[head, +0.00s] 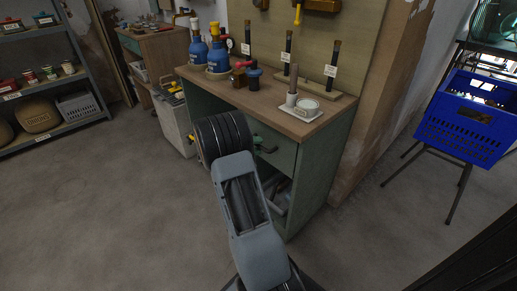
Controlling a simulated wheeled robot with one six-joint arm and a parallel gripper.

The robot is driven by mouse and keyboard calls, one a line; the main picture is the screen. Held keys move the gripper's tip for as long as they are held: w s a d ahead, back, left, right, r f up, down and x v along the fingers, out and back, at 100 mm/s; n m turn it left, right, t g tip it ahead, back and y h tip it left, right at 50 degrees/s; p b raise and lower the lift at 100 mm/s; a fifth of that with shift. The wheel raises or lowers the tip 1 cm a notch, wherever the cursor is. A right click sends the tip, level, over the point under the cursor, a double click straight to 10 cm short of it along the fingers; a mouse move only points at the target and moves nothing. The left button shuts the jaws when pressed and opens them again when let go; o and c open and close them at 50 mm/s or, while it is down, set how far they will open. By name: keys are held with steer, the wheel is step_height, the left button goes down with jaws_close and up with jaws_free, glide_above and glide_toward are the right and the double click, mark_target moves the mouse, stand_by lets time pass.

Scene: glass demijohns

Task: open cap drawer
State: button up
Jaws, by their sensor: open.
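A green workbench with a wooden top (310,122) stands at the centre of the head view. Below its top is a green drawer front (284,158) with a dark handle (268,150). The drawer looks flush with the bench, so it appears closed. My arm reaches up from the bottom edge and covers the left part of the drawer front. My gripper's fingers do not show; they are hidden behind my arm's dark ribbed end. I cannot tell whether they touch the handle.
On the bench top stand blue bottles (218,59), dark upright tools on a wooden base (330,97) and a white tray (299,114). A blue crate (465,135) rests on a stand at right. Shelves (40,92) stand at left. Floor at left is clear.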

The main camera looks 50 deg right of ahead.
steer(key=shift+s+d+f, duration=0.1)
steer(key=shift+s+d, duration=0.15)
steer(key=shift+d, duration=0.25)
jaws_close()
stand_by(0.3)
